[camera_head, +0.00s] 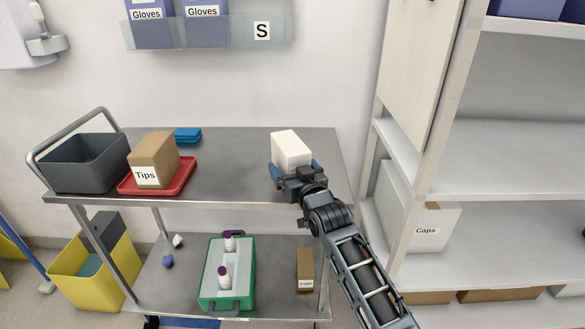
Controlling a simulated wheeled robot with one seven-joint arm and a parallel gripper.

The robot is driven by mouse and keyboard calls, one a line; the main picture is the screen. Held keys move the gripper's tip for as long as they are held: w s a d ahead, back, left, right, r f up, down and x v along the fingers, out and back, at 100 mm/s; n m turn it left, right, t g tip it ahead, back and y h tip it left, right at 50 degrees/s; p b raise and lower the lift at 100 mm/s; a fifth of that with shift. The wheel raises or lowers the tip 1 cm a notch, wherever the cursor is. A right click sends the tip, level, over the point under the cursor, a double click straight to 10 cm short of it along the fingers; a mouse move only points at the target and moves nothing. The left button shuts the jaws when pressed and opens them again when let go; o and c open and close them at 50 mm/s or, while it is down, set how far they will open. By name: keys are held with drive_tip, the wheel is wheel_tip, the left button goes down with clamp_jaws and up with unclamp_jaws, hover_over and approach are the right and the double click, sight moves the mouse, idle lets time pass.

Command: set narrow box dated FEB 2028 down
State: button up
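A plain white box (289,147) is upright at the right part of the cart's grey top shelf (235,165). My gripper (294,169) is at its near side, with a blue finger at the left and right of the box, and looks shut on it. The box's lower part is hidden by my gripper, so I cannot tell whether it touches the shelf. No date or label is readable on the side I see.
A grey bin (85,168) and a Tips box (152,160) on a red tray (183,177) stand at the left of the top shelf. A small blue stack (187,134) lies behind. The shelf's middle is clear. A white shelving unit (460,178) stands close at right.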

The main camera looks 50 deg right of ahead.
drive_tip(key=shift+s+r, duration=0.1)
drive_tip(key=shift+r, duration=0.1)
drive_tip(key=s+a+f+n+y+b, duration=0.1)
drive_tip(key=s+a+f+n+y, duration=0.15)
drive_tip(key=s+a, duration=0.95)
drive_tip(key=s+a+f+n+y, duration=0.1)
drive_tip(key=s+a+f+y, duration=0.15)
drive_tip(key=s+a, duration=0.9)
drive_tip(key=s+a+r+n+y, duration=0.1)
drive_tip(key=s+a+r+y, duration=0.1)
drive_tip(key=s, duration=0.6)
drive_tip(key=s+a+r+n+y, duration=0.1)
drive_tip(key=s+a+r+y, duration=0.1)
drive_tip(key=s, duration=0.7)
drive_tip(key=shift+s+a+r+g, duration=0.3)
drive_tip(key=shift+a+r+g, duration=0.1)
drive_tip(key=shift+a+r, duration=0.55)
drive_tip(key=shift+a+f+n, duration=0.1)
drive_tip(key=shift+f+n, duration=0.05)
drive_tip(key=shift+n, duration=0.1)
drive_tip(key=shift+c, duration=0.4)
